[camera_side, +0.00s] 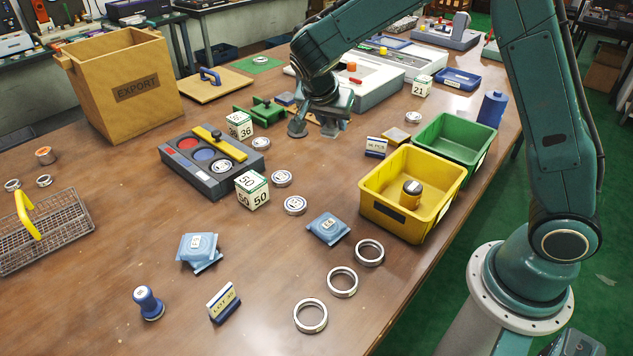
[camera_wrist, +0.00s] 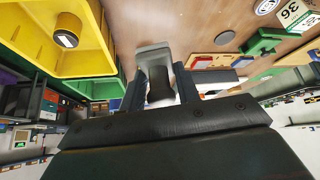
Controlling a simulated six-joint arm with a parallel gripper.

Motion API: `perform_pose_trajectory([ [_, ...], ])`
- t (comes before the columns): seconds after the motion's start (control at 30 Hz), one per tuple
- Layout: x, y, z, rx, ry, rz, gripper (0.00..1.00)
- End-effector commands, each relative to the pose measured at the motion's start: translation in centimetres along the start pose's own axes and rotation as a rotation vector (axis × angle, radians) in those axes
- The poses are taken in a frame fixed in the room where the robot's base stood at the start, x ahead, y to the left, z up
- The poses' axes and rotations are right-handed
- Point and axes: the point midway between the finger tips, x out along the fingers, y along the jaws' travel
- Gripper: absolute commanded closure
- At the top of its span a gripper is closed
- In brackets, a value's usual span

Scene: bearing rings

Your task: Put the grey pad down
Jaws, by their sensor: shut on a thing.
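My gripper (camera_side: 316,128) hangs above the far middle of the table, past the white numbered cubes and left of the yellow bin. In the wrist view my gripper (camera_wrist: 160,92) has its two dark fingers closed on the grey pad (camera_wrist: 153,50), which sticks out beyond the fingertips. The pad's lower part looks dark between the fingers. In the side view the pad cannot be told apart from the fingers. I cannot tell how far it is above the table.
The yellow bin (camera_side: 378,203) holds a dark-topped can; the green bin (camera_side: 449,145) stands behind it. A grey tray with round wells (camera_side: 190,165), a 36 cube (camera_side: 240,125) and a green clamp-like piece (camera_side: 262,107) lie left of my gripper. Bare wood (camera_side: 320,165) lies in front.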

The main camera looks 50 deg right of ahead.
Motion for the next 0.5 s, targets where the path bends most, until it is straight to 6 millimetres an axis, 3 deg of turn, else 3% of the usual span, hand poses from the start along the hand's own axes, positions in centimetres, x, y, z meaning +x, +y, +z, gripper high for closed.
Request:
perform_pose_trajectory([
  [0.2, -0.1, 1.7, -1.8, 0.203, -0.002, 0.130, 0.91],
  [0.5, -0.2, 2.4, -2.3, 0.270, -0.003, 0.175, 0.91],
])
